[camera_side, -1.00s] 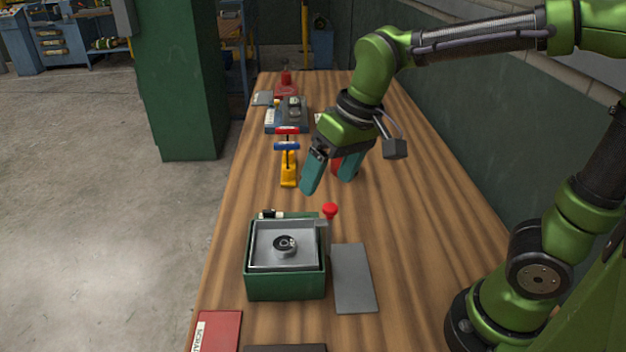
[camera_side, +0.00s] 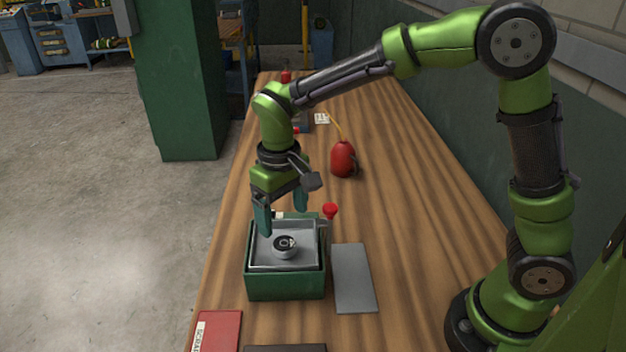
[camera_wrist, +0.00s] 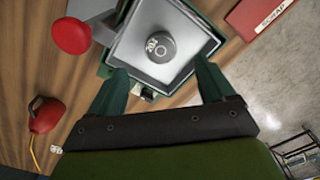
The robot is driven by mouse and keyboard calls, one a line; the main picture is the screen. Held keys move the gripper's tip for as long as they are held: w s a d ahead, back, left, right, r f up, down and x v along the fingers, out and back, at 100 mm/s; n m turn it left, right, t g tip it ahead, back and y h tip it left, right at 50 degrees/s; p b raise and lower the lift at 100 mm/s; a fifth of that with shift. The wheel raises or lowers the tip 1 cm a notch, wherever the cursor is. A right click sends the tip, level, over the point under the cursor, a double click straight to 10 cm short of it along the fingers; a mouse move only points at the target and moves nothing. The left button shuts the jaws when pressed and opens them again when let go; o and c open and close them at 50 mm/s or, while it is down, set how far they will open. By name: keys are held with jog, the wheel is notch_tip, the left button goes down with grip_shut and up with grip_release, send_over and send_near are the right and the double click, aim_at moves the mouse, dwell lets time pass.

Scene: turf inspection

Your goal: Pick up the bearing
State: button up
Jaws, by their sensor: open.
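The bearing (camera_side: 284,244) is a small grey ring with a dark centre. It sits in the grey tray (camera_side: 309,260) on top of a green box (camera_side: 285,287). In the wrist view the bearing (camera_wrist: 160,46) lies ahead of the fingertips, left of the line midway between them, with markings on its face. My gripper (camera_side: 282,222) is open and empty, with its teal fingers above the far side of the box. In the wrist view my gripper (camera_wrist: 164,75) has its two fingers spread wide, and the bearing is not between them.
A red knob (camera_side: 330,209) stands at the box's far right corner. A grey plate (camera_side: 353,278) lies right of the box. A red oil can (camera_side: 343,160) stands farther back. A red SCRAP bin (camera_side: 217,331) is at the front left.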

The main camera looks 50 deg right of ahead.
aim_at(284, 243)
jog(key=shift+w+f, duration=0.15)
jog(key=shift+f, duration=3.45)
jog(key=shift+c, duration=0.4)
